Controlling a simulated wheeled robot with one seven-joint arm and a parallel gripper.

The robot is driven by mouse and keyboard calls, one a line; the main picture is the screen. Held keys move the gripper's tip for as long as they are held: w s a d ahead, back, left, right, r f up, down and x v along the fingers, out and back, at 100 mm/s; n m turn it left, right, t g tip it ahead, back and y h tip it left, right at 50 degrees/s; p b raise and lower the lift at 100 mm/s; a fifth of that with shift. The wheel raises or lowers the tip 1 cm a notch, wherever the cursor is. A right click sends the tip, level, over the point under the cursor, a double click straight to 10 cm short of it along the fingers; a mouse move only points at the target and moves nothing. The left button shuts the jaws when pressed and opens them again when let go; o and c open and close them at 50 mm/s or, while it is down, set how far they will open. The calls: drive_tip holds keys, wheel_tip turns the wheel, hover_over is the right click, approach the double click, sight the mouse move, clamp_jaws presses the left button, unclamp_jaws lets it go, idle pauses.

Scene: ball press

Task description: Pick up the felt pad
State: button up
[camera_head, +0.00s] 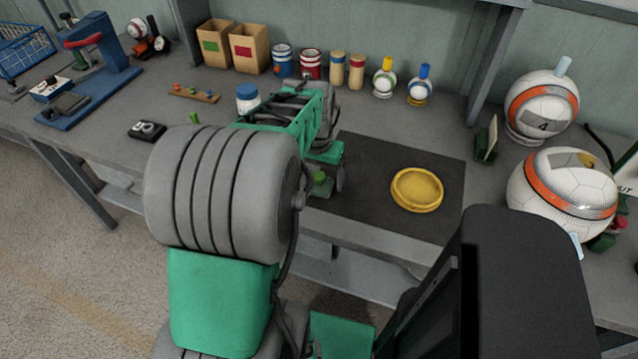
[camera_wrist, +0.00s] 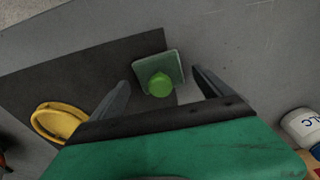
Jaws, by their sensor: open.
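What looks like the felt pad, a grey-green square pad with a bright green knob, lies in the wrist view (camera_wrist: 173,62) at the edge of the dark mat (camera_wrist: 85,75). Its green knob also shows in the head view (camera_head: 320,179), where my arm hides much of the pad. My gripper (camera_wrist: 160,78) is open above the pad, with one finger on each side of it and apart from it. Nothing is held. In the head view my gripper (camera_head: 330,180) is over the left part of the mat (camera_head: 380,160), partly hidden by my wrist.
A yellow round dish (camera_head: 417,189) sits on the mat. A white bottle with a blue lid (camera_head: 247,98) stands behind my arm. Several cans and small bottles line the back. Two balls (camera_head: 542,105) (camera_head: 563,190) stand at the right. The mat around the dish is clear.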

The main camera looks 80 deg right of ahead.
sight(319, 173)
drive_tip(key=c, duration=1.5)
drive_tip(key=shift+o, duration=0.2)
drive_tip(key=shift+r, duration=0.15)
drive_tip(key=shift+r, duration=0.25)
wheel_tip(319, 173, up, 3)
drive_tip(key=shift+f, duration=0.1)
drive_tip(key=s+a+r, duration=0.8)
drive_tip(key=s+r, duration=0.1)
drive_tip(key=s, duration=0.2)
drive_tip(key=shift+s+r+b, duration=0.2)
drive_tip(key=shift+r+b, duration=0.05)
drive_tip(key=shift+b, duration=0.15)
drive_tip(key=shift+a, duration=0.1)
